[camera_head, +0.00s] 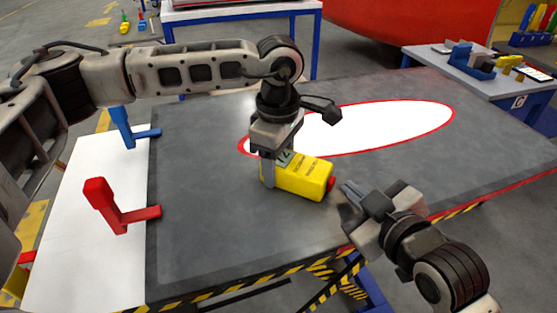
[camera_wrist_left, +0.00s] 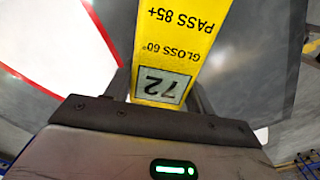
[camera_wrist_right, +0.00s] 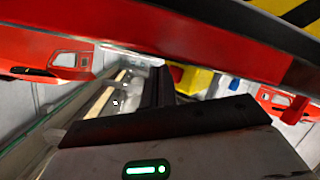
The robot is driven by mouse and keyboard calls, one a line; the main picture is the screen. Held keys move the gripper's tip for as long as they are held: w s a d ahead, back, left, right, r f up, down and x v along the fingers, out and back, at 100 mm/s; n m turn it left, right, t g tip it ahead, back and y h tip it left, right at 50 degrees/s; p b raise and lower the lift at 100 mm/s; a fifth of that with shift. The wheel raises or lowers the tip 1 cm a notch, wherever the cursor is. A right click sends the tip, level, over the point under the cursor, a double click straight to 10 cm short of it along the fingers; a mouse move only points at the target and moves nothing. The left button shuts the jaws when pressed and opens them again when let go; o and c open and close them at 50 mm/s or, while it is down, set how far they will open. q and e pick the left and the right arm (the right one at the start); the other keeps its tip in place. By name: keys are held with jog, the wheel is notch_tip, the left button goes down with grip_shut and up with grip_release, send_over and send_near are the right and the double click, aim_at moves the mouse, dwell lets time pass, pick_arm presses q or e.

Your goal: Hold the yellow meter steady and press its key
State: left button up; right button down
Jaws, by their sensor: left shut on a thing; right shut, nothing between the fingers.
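The yellow meter (camera_head: 303,177) lies on the dark grey table top. My left gripper (camera_head: 270,172) comes down from above and is shut on its left part. In the left wrist view the meter (camera_wrist_left: 180,45) sits between the fingers, its display (camera_wrist_left: 161,85) reading 72, upside down. A red key (camera_head: 331,184) sticks out of the meter's right end. My right gripper (camera_head: 346,190) is shut and empty, its tips just right of the key, with a small gap visible. The right wrist view shows the red key (camera_wrist_right: 176,73) beside the fingertips, before the yellow meter (camera_wrist_right: 198,82).
A white oval with red rim (camera_head: 390,122) is behind the meter. Red (camera_head: 120,212) and blue (camera_head: 130,130) brackets stand at the left, by a white panel (camera_head: 70,240). The table's front edge has hazard striping (camera_head: 250,282). A side table (camera_head: 480,75) stands back right.

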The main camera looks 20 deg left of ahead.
pick_arm(q)
jog(key=shift+s+f, duration=0.1)
jog(key=shift+f, duration=0.05)
pick_arm(e)
jog(key=shift+s+d, duration=0.15)
jog(key=shift+d, duration=1.35)
jog(key=shift+s+d, duration=0.1)
jog(key=shift+d, duration=1.4)
pick_arm(q)
jog(key=o, duration=1.3)
notch_tip(320, 180, up, 12)
jog(key=shift+r, duration=0.1)
